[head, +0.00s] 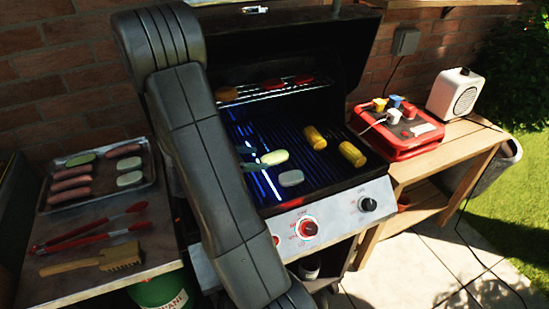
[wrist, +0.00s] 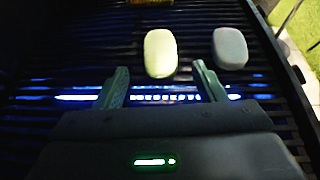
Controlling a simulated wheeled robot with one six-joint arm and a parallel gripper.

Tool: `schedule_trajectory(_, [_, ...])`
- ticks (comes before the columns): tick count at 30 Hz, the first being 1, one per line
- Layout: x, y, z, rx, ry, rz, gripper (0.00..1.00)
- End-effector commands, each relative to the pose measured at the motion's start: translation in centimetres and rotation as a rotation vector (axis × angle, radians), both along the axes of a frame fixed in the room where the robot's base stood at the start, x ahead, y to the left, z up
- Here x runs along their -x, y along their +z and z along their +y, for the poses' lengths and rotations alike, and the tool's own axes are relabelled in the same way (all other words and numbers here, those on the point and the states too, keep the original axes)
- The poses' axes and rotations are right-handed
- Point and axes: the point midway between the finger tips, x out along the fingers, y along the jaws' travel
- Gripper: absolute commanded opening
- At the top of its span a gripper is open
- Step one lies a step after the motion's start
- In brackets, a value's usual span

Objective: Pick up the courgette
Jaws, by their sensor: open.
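The courgette (head: 275,157) is a pale green, rounded oblong piece lying on the dark grill grate. In the wrist view the courgette (wrist: 160,53) lies just beyond my fingertips, roughly in line with the gap between them. My gripper (head: 252,158) is open and empty, low over the grate and just left of the courgette in the head view. Both fingers of the gripper (wrist: 161,82) show in the wrist view. Whether a finger touches the courgette I cannot tell.
A grey oblong piece (wrist: 230,47) lies close to the right of the courgette. Two yellow corn pieces (head: 315,138) lie farther right. The open grill (head: 345,190) has a raised warming rack (head: 270,92) at the back. A tray of food (head: 99,206) and tongs (head: 95,236) are on the left shelf.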

Motion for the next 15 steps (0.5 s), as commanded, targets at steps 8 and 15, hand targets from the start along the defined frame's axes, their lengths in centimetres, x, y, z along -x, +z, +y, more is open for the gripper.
schedule_trajectory(8, [-1.3,-1.4,-2.9,0.001,-0.003,0.001,0.64])
schedule_trajectory(15, [-1.5,-1.5,-3.1,0.0,0.0,0.0,0.64])
